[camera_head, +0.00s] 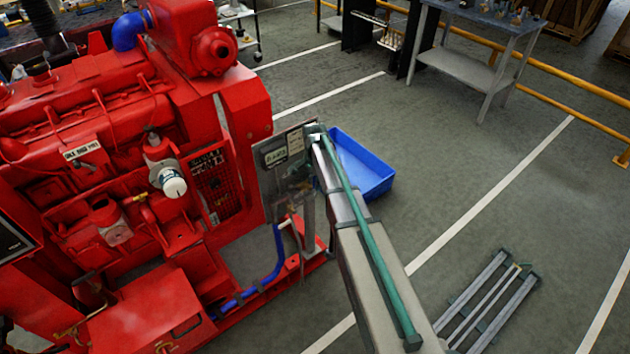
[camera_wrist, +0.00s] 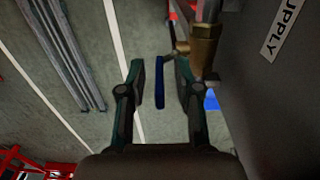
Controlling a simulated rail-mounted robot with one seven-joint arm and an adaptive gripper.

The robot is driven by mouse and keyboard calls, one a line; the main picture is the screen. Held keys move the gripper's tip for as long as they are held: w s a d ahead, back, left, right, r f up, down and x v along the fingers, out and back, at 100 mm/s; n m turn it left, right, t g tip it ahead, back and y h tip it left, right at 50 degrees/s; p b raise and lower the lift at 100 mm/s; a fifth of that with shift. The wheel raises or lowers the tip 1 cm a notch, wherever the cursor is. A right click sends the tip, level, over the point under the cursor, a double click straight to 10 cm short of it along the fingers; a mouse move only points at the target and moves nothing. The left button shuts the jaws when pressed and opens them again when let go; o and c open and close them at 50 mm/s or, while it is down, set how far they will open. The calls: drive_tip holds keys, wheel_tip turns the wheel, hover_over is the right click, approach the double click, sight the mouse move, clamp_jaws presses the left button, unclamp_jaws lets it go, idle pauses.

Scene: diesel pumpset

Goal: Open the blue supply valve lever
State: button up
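In the wrist view, the blue lever (camera_wrist: 159,84) is a narrow blue bar. It shows in the gap between the two fingers of my gripper (camera_wrist: 160,86). The fingers are open, with a visible gap on each side of the lever; its depth relative to the fingertips is hard to tell. A brass valve body (camera_wrist: 204,48) is just right of the lever, beside a grey panel with a "SUPPLY" label (camera_wrist: 283,28). In the head view, the panel (camera_head: 283,158) stands at the end of my arm. The lever and my fingers cannot be made out there.
The red diesel engine (camera_head: 110,130) fills the left of the head view. A blue pipe (camera_head: 262,283) runs low beside it. A blue bin (camera_head: 362,168) is on the floor behind my arm. Grey rails (camera_head: 490,300) lie at lower right. Open floor lies to the right.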

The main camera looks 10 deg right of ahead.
drive_tip(key=shift+f, duration=0.15)
clamp_jaws()
